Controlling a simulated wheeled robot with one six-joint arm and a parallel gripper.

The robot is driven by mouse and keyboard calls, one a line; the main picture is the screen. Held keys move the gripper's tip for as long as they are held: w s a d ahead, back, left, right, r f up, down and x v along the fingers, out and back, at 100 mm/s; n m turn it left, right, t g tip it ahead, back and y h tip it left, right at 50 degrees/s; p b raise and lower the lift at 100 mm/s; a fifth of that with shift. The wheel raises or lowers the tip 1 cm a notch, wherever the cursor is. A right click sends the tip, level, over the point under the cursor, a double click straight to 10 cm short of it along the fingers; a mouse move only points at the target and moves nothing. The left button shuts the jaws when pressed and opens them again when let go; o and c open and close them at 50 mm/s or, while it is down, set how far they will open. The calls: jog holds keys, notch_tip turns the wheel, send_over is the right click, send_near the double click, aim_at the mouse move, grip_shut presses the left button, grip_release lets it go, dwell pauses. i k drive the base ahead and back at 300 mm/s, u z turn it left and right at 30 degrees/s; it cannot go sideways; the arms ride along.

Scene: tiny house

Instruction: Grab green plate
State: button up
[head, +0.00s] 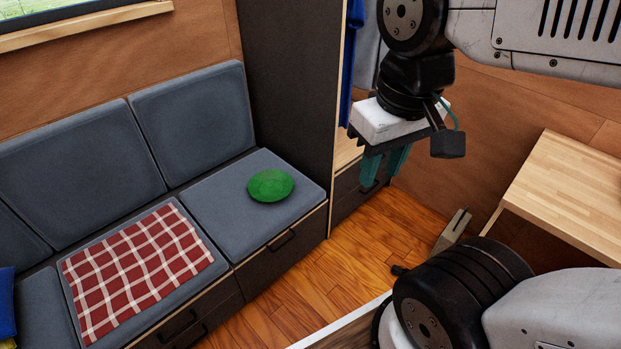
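The green plate (270,185) lies on the grey seat cushion at the right end of the sofa. Nothing rests on it. My gripper (381,178) hangs from my arm to the right of the plate, with its teal fingers pointing down. It is apart from the plate, in front of the cabinet and wooden floor. The two fingers show a gap between them, and nothing is seen held there.
A red checked cloth (137,268) lies on the sofa cushion left of the plate. A dark tall panel (290,90) stands behind the sofa's right end. A wooden table (570,195) is at the right. Wooden floor (300,305) is open before the sofa.

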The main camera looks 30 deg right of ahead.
aim_at(270, 185)
jog(key=z, duration=0.15)
jog(key=k, duration=0.5)
jog(key=u, duration=1.2)
jog(key=i, duration=1.5)
jog(key=z, duration=1.7)
